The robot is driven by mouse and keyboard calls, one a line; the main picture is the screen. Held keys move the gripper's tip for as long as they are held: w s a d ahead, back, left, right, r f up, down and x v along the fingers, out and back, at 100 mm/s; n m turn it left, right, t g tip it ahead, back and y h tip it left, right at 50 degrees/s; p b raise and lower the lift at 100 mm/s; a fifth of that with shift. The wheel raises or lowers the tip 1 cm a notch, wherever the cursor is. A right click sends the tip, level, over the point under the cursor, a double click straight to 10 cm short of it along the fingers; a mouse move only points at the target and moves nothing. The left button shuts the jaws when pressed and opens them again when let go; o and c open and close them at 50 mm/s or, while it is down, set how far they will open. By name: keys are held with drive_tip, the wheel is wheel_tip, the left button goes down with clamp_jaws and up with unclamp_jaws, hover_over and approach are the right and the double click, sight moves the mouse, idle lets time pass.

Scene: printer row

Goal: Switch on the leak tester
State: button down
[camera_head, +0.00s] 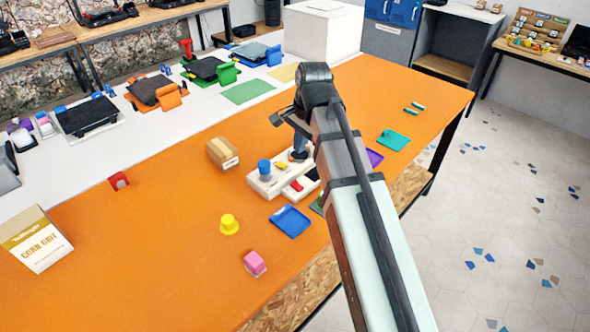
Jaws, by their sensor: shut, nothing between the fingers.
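A low white device (262,187) lies on the orange table, with a blue knob, a small yellow part and a red part on or beside it. It looks like the leak tester, but no label is readable. My gripper (298,152) is shut and empty, pointing down at the far right end of this device. A dark blue part shows at its fingertips; I cannot tell whether they touch it. My arm comes in from the lower right and hides the device's right side. The state of any switch is too small to tell.
A cardboard box (222,153) stands just left of the device. A blue tray (290,221), a yellow knob-like piece (229,225) and a pink block (255,263) lie in front. A corn grit box (36,241) stands far left. The orange table (150,260) is mostly clear at left.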

sight(293, 182)
drive_tip(key=f, duration=0.4)
drive_tip(key=w+a+f, duration=0.1)
drive_tip(key=f, duration=0.8)
drive_tip(key=shift+w+a+f, duration=0.3)
drive_tip(key=shift+w+a, duration=0.05)
drive_tip(key=shift+f, duration=0.1)
drive_tip(key=shift+w+a+f, duration=0.1)
drive_tip(key=shift+f, duration=0.15)
drive_tip(key=shift+s+r, duration=0.1)
drive_tip(key=shift+s, duration=0.1)
drive_tip(key=shift+s+d+r, duration=0.15)
drive_tip(key=shift+s+d, duration=0.2)
drive_tip(key=shift+d, duration=0.2)
wheel_tip(293, 182, up, 14)
drive_tip(key=w+a, duration=0.1)
drive_tip(key=shift+w+a, duration=0.35)
idle(0.6)
